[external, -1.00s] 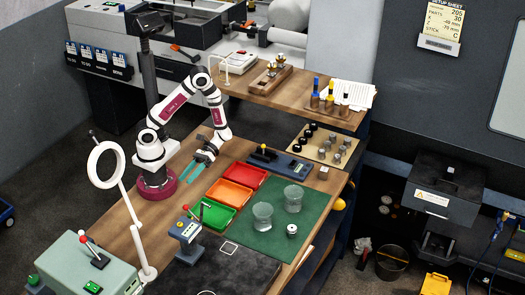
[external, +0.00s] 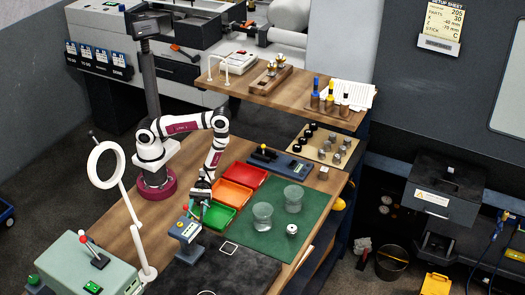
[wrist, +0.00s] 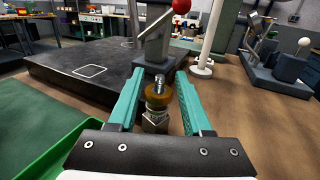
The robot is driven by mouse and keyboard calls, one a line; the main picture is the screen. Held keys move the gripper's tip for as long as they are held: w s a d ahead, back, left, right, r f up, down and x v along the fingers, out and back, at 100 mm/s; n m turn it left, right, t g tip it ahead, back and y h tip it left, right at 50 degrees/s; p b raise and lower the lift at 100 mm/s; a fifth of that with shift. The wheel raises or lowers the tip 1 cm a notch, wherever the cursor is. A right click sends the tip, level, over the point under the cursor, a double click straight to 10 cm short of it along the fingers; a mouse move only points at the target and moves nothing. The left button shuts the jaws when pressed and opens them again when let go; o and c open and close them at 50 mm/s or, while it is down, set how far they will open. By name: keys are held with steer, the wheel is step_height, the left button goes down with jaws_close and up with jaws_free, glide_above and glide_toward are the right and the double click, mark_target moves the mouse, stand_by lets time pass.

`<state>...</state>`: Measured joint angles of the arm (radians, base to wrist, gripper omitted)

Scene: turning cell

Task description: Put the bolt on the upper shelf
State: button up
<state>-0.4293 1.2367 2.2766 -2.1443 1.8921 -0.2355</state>
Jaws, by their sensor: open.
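In the wrist view a bolt-like piece (wrist: 157,101) stands upright between my teal fingers, with a metal tip, a brass-coloured ring and a hex-shaped lower part. My gripper (wrist: 158,84) is open, with a finger on either side of it and gaps that look clear. In the external view my gripper (external: 194,213) points down beside the green tray, close to the small grey-blue lever device (external: 187,230). The bolt cannot be made out there. The upper shelf (external: 235,90) is the raised wooden board at the back of the bench.
The shelf holds a wooden block with brass-topped pieces (external: 271,78), a tool rack (external: 329,104) and papers (external: 358,95). Green (external: 217,216), orange (external: 231,193) and red (external: 246,177) trays stand beside my arm. Glass jars (external: 262,215) stand on the green mat (external: 290,245).

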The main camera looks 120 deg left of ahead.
steer(key=shift+w+d, duration=0.2)
steer(key=shift+d, duration=0.4)
jaws_close()
stand_by(0.9)
